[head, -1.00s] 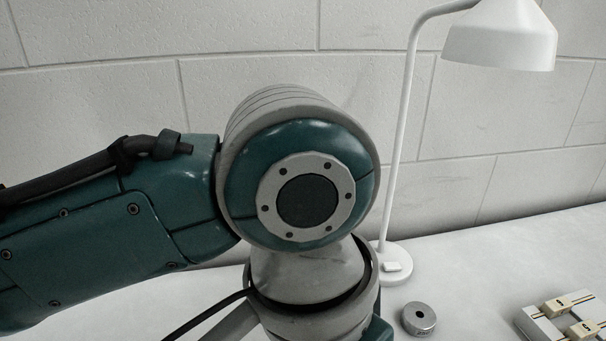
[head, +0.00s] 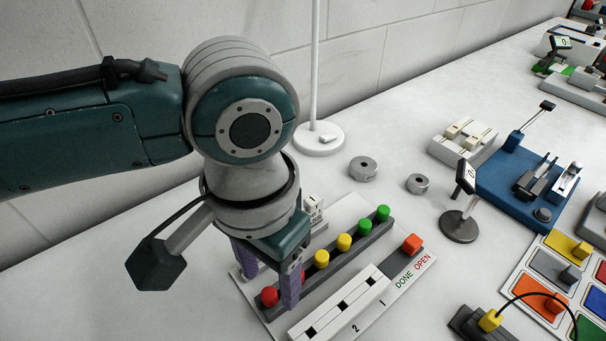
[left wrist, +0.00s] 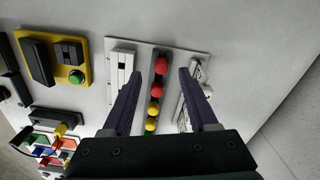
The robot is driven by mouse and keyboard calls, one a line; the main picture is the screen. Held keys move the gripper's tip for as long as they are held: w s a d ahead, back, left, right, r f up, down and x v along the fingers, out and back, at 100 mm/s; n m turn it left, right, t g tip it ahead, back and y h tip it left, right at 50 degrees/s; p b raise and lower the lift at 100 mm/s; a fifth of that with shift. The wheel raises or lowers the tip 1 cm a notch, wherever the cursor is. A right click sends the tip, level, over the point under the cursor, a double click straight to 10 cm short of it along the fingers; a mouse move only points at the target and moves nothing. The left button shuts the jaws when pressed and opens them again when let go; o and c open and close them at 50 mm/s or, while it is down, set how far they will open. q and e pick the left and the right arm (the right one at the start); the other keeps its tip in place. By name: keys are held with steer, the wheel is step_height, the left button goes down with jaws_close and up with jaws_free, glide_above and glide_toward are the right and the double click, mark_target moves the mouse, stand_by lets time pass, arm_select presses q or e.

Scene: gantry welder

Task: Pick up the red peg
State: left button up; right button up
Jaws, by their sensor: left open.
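A dark grey rack (head: 335,262) holds a row of round-topped pegs. The red peg at its near end (head: 269,296) shows beside my left finger in the head view, and a second red peg is mostly hidden behind that finger. Both red pegs show in the left wrist view, one at the row's end (left wrist: 162,66) and one beside it (left wrist: 157,90). Yellow pegs (head: 344,242) and green pegs (head: 383,212) follow. My left gripper (head: 270,290) is open and points down over the red end, its fingers on either side of the row in the wrist view (left wrist: 159,74). Whether they touch a peg I cannot tell.
A white slotted strip (head: 340,305) and an orange button (head: 412,244) lie beside the rack on the same plate. A lamp base (head: 318,139), metal rings (head: 363,168), a small round-based stand (head: 459,226) and a blue fixture (head: 510,180) stand farther right.

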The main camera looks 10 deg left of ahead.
mark_target(270, 297)
arm_select(q)
step_height(270, 297, down, 3)
steer(key=shift+a+r, duration=0.1)
jaws_close()
stand_by(0.5)
